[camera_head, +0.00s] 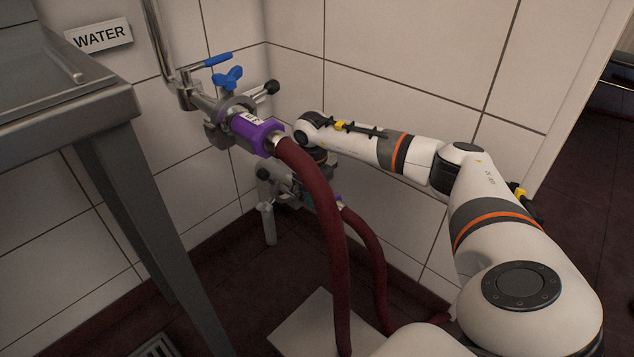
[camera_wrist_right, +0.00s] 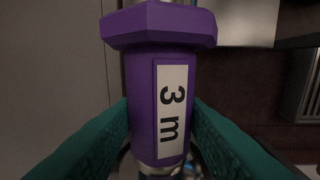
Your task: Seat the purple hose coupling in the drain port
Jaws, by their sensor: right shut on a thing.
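My right gripper (camera_wrist_right: 160,135) has teal fingers and is shut on a purple hose coupling (camera_wrist_right: 172,75) with a white "3 m" label. In the head view this coupling (camera_head: 338,200) is mostly hidden by my gripper and wrist; only a purple bit shows where the dark red hose (camera_head: 370,250) leaves it. The drain port, a grey fitting (camera_head: 266,182) on a short pipe low on the wall, is just left of my gripper. I cannot tell whether the coupling is inside the port or only in front of it. My left gripper is not in view.
Above, a second purple coupling (camera_head: 258,133) with a dark red hose (camera_head: 318,195) is on the blue-handled valve (camera_head: 222,78) by the WATER sign (camera_head: 99,36). A metal table (camera_head: 95,105) stands at left. The tiled wall is close behind.

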